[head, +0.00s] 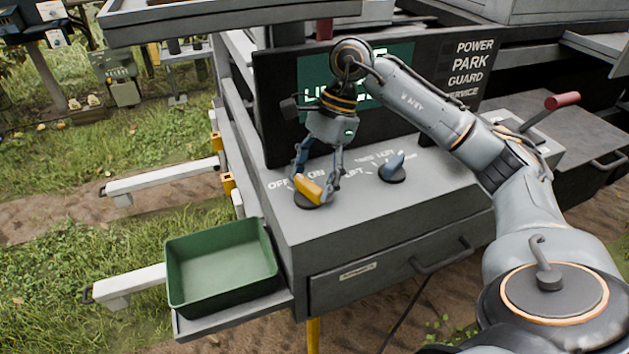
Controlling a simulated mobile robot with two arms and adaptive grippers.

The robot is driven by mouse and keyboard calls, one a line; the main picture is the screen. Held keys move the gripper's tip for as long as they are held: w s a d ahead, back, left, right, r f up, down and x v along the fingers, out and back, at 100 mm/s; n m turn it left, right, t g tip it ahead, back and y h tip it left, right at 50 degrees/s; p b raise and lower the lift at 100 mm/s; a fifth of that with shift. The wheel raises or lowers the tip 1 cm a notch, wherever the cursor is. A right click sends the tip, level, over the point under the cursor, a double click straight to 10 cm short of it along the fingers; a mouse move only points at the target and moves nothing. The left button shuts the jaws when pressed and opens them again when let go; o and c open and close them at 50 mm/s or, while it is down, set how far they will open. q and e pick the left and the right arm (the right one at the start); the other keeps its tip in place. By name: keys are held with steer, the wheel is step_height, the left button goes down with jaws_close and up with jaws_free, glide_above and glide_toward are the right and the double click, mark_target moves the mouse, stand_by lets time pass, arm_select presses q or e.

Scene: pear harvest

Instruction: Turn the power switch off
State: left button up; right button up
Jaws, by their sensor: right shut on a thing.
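The power switch (308,188) is a yellow rotary knob on a dark round base on the grey console top. The words OFF and ON are printed on its left and upper side. My right gripper (316,184) reaches down from above and is shut on the yellow knob, with one finger on each side. The knob's pointing direction is partly hidden by the fingers. My left gripper is not in view.
A dark screen (284,110) stands behind, partly covered by my right arm. An empty green tray (222,262) is on a shelf at left. A red-handled lever (561,101) is at right.

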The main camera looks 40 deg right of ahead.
steer(key=shift+w+n+g, duration=0.1)
steer(key=shift+n+g, duration=0.2)
steer(key=shift+n, duration=0.6)
steer(key=shift+b, duration=0.3)
steer(key=o, duration=1.2)
steer(key=shift+c, duration=0.2)
steer(key=shift+r, duration=0.1)
steer(key=v, duration=1.1)
steer(key=shift+r, duration=0.4)
steer(key=shift+w, duration=0.15)
